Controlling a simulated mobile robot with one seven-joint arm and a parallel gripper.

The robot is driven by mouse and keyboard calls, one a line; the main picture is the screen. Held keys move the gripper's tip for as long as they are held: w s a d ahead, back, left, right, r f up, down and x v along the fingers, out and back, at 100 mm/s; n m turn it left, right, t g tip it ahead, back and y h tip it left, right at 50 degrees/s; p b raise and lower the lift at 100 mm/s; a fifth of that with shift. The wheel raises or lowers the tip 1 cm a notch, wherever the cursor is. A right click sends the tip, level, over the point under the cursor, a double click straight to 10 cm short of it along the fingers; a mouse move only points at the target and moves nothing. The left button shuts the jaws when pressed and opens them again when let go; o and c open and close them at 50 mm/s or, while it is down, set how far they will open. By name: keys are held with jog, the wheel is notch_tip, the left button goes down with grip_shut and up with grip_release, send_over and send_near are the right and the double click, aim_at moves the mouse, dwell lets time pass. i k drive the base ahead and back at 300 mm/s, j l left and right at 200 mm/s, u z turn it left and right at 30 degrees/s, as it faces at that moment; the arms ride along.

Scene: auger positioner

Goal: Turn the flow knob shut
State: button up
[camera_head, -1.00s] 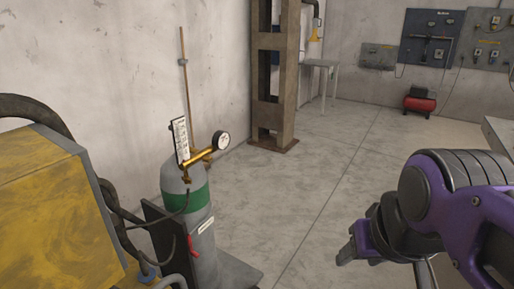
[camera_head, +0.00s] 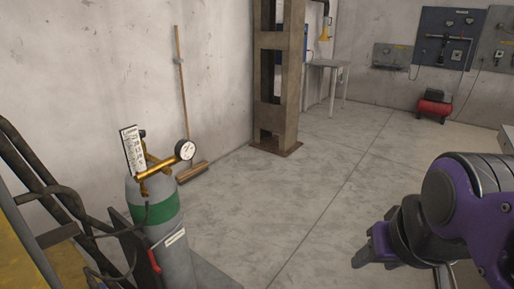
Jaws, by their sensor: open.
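A grey gas cylinder (camera_head: 171,239) with a green band stands upright at the lower left. On its top sits a brass regulator (camera_head: 160,166) with a round dial gauge (camera_head: 185,149) and a white flow scale plate (camera_head: 132,150). A small dark knob-like part (camera_head: 142,133) shows beside the scale plate; I cannot tell for sure that it is the flow knob. My gripper (camera_head: 362,259) is at the lower right, open, with nothing seen between its fingers. It is well to the right of the cylinder and apart from it.
A dark hand truck (camera_head: 45,190) and yellow equipment are at the left edge. A broom (camera_head: 184,110) leans on the wall behind the cylinder. A rusty steel column (camera_head: 272,90) stands further back. The concrete floor between cylinder and gripper is clear.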

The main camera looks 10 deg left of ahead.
aim_at(167, 171)
jog(key=i+l+u, duration=0.1)
jog(key=u, duration=0.3)
jog(key=l+u, duration=0.4)
